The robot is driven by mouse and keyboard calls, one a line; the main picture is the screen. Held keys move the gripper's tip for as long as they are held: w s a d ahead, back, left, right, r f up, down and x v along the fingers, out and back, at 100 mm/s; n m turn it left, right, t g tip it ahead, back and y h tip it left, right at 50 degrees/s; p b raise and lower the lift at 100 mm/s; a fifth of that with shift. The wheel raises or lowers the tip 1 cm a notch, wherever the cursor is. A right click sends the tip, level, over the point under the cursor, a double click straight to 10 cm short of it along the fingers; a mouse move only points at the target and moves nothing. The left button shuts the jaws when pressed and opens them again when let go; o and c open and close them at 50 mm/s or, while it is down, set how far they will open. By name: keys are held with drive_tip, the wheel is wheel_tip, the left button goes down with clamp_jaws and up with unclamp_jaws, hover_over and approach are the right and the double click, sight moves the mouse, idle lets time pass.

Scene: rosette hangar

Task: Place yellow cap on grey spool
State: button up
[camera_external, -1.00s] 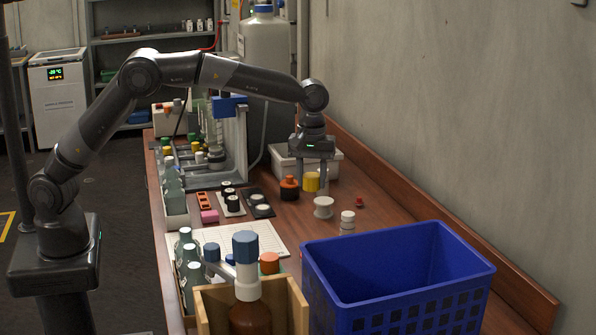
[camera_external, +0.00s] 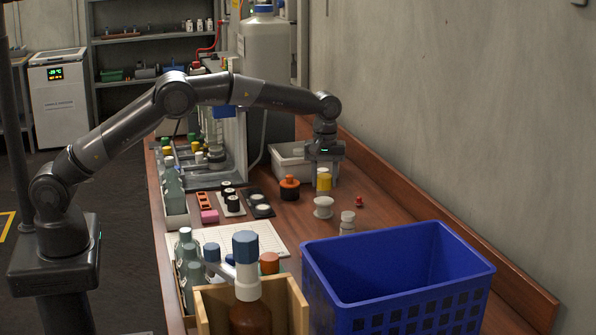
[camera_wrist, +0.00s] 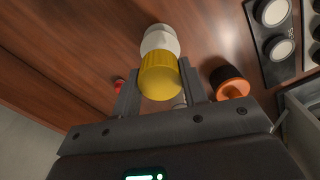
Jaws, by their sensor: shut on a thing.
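The yellow cap (camera_external: 323,183) is between the fingers of my gripper (camera_external: 325,182), which is shut on it. In the wrist view the yellow cap (camera_wrist: 161,78) sits between the two fingertips (camera_wrist: 161,86). The pale grey-white spool (camera_external: 323,208) stands upright on the table, just in front of and below the cap in the external view, with a small gap showing between them. In the wrist view the spool (camera_wrist: 160,40) appears just beyond the cap, partly covered by it. The exact height of the cap over the table is hard to tell.
An orange-and-black object (camera_external: 289,189) stands left of the gripper. A small red piece (camera_external: 359,202) and a pale stacked piece (camera_external: 347,223) are to the right. A blue crate (camera_external: 400,285) is in front, a white bin (camera_external: 289,165) behind.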

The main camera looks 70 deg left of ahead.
sight(324, 201)
drive_tip(key=shift+f, duration=1.85)
drive_tip(key=shift+f, duration=0.1)
drive_tip(key=o, duration=0.9)
